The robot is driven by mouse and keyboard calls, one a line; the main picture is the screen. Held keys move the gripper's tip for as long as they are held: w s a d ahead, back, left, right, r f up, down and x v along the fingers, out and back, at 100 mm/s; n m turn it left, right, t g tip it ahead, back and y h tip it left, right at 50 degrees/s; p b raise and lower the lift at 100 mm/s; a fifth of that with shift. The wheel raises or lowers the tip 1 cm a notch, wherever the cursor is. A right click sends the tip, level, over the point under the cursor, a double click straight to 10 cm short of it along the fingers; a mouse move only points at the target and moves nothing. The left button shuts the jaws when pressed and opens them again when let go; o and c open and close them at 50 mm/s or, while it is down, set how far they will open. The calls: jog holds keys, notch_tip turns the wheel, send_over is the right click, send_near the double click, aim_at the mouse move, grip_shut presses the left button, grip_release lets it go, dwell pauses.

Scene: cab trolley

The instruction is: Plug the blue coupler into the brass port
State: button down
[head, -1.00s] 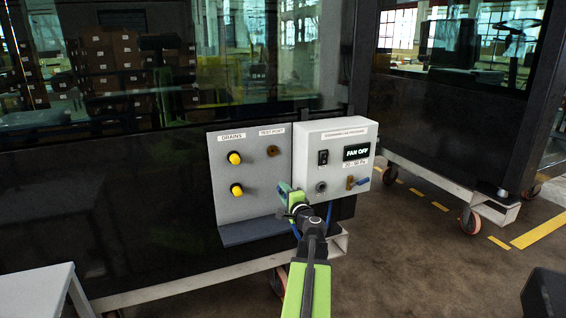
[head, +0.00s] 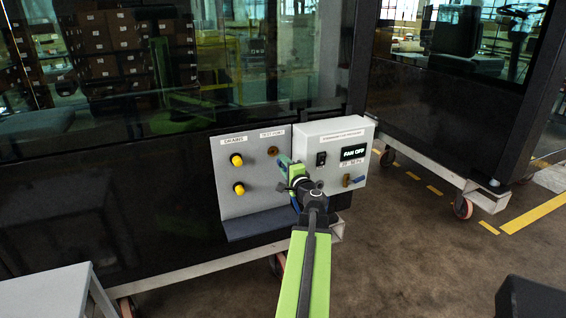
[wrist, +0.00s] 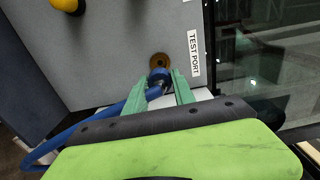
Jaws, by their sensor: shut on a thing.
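The brass port (head: 273,151) is a small round fitting under the TEST PORT label on the grey panel. In the wrist view the brass port (wrist: 160,59) shows just beyond the fingertips. My gripper (head: 285,162) is just right of and below the port in the head view. In the wrist view my gripper's green fingers (wrist: 158,79) are shut on the blue coupler (wrist: 158,76). The coupler's front end overlaps the port's lower edge in that view. I cannot tell whether they touch. A blue hose (wrist: 85,127) trails from the coupler.
Two yellow drain knobs (head: 237,160) (head: 239,188) are on the panel's left. A ledge (head: 258,224) juts out below the panel.

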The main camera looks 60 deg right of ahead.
jog(key=shift+w, duration=0.1)
jog(key=shift+x, duration=2.9)
jog(key=shift+w+d, duration=0.3)
jog(key=shift+w, duration=0.1)
jog(key=c, duration=1)
grip_release()
jog(key=shift+o, duration=0.2)
